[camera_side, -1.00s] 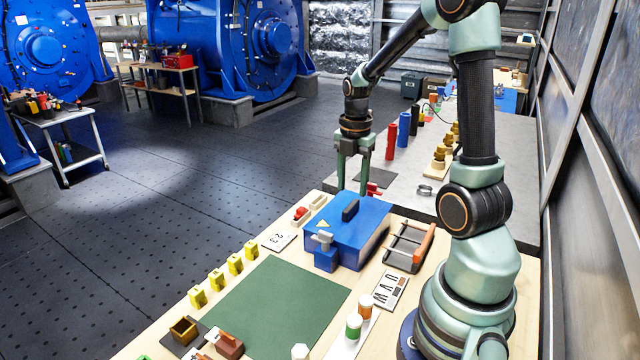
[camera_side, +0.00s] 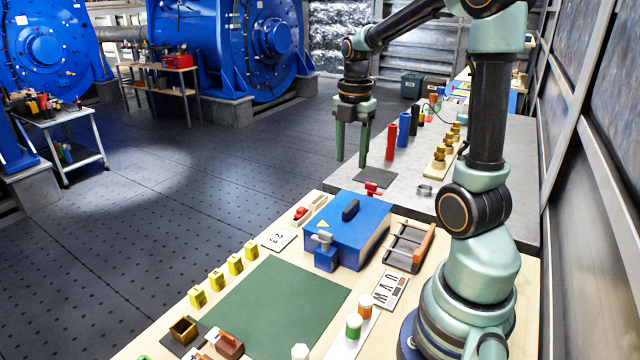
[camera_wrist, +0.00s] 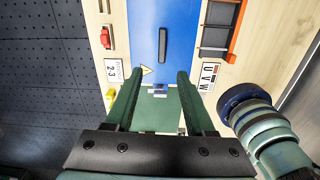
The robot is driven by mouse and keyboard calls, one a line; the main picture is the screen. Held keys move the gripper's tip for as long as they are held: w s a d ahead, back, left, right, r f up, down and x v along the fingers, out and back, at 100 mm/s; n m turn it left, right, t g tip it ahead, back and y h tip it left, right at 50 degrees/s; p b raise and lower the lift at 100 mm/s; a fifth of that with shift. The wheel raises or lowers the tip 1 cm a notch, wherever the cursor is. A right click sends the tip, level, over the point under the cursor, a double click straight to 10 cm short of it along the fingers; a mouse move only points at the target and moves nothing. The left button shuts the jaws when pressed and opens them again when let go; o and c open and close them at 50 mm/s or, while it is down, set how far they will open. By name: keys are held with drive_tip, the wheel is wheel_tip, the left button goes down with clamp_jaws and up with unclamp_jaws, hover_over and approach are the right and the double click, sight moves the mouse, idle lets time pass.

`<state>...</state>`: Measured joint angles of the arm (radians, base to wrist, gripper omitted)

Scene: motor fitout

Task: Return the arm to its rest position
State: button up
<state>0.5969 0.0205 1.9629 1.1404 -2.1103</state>
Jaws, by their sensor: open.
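My gripper (camera_side: 352,146) hangs with its fingers pointing down and apart, nothing between them. In the side view it is above and beyond the blue motor box (camera_side: 347,232), near the grey table's left edge. In the wrist view my two green fingers (camera_wrist: 156,88) are spread, with the blue box (camera_wrist: 180,65) and the green mat beyond them. My arm is raised and bent over from its base at the lower right.
The wooden table (camera_side: 160,335) holds the green mat (camera_side: 272,310), several yellow blocks, a U V W plate (camera_side: 389,291) and a grey and orange frame (camera_side: 408,247). The grey table holds a red valve (camera_side: 372,189), a dark pad (camera_side: 375,176), upright cylinders and brass parts. A wall runs along the right.

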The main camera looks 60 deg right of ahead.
drive_tip(key=a+r+m+t, duration=0.2)
drive_tip(key=a+m, duration=0.6)
drive_tip(key=a, duration=0.2)
drive_tip(key=s+a+r+m+t, duration=0.1)
drive_tip(key=a+r+m+t, duration=0.1)
drive_tip(key=a+m, duration=0.7)
drive_tip(key=shift+a+t, duration=0.6)
drive_tip(key=shift+t, duration=0.1)
drive_tip(key=shift+s+r, duration=0.1)
